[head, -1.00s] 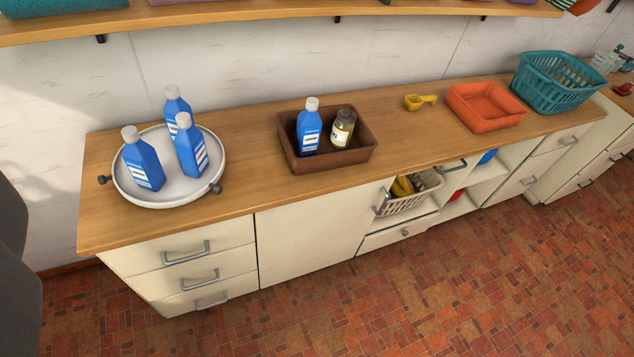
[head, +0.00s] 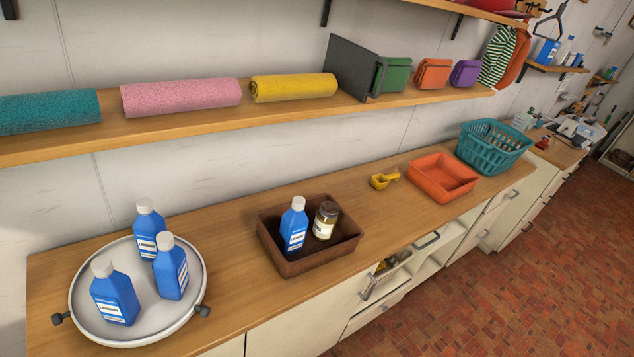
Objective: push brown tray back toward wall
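The brown tray (head: 312,262) sits on the wooden counter (head: 225,290), in the middle of the view. It holds a blue bottle with a white cap (head: 294,228) and a jar with a pale label (head: 325,221), both upright. A strip of bare counter lies between the tray's back side and the white wall (head: 215,175). The tray's front side is close to the counter's front edge. My gripper is not in view.
A round white tub (head: 85,318) with several blue bottles stands left of the tray. A yellow scoop (head: 384,180), an orange tray (head: 441,178) and a teal basket (head: 493,147) are to the right. A shelf with rolled towels (head: 181,97) hangs above.

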